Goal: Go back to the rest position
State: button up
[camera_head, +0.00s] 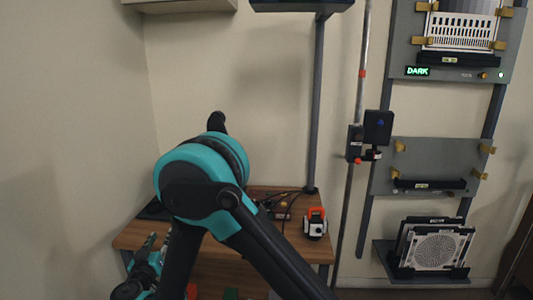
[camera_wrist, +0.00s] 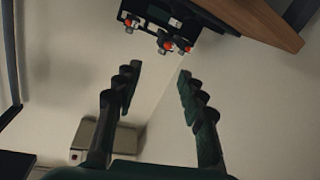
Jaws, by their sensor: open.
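My gripper (camera_wrist: 158,76) shows in the wrist view with its two dark fingers spread wide and nothing between them. Beyond the fingertips are plain wall and a wall corner. The arm hides much of the bench's left and middle.
An orange and white device (camera_head: 315,223) and cables are on the bench. A pole carries a black box (camera_head: 378,128). Grey wall panels and a shelf with a round-grille plate (camera_head: 437,248) stand at right. In the wrist view, a dark fixture with red knobs (camera_wrist: 167,42) lies beyond the fingertips.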

jog(key=w+d+m+g+h, duration=0.15)
jog(key=w+d, duration=0.25)
jog(key=d, duration=0.4)
jog(key=w+d+n+g+h, duration=0.1)
jog(key=w+d+g+h, duration=0.1)
jog(key=w+d, duration=0.45)
jog(key=s+d+f+g, duration=0.1)
jog(key=d+g, duration=0.1)
jog(key=d, duration=0.7)
jog(key=s+d+m+g+h, duration=0.1)
jog(key=s+d+g, duration=0.1)
jog(key=d, duration=0.7)
jog(key=s+d+f+m+g+h, duration=0.1)
jog(key=d+g, duration=0.1)
jog(key=d, duration=0.8)
jog(key=shift+s+d+f+g, duration=0.1)
jog(key=shift+s+f+g, duration=0.2)
jog(key=shift+s+g, duration=0.05)
jog(key=s+d+f+g+y, duration=0.1)
jog(key=s+d+f+y, duration=0.1)
jog(key=s+d, duration=0.3)
jog(key=s+d+f+g+y, duration=0.2)
jog(key=s+d, duration=0.3)
jog(key=s, duration=0.6)
jog(key=shift+s+d+f+m, duration=0.2)
jog(key=shift+s+d+m, duration=0.05)
jog(key=shift+d+m, duration=0.2)
jog(key=shift+o, duration=0.3)
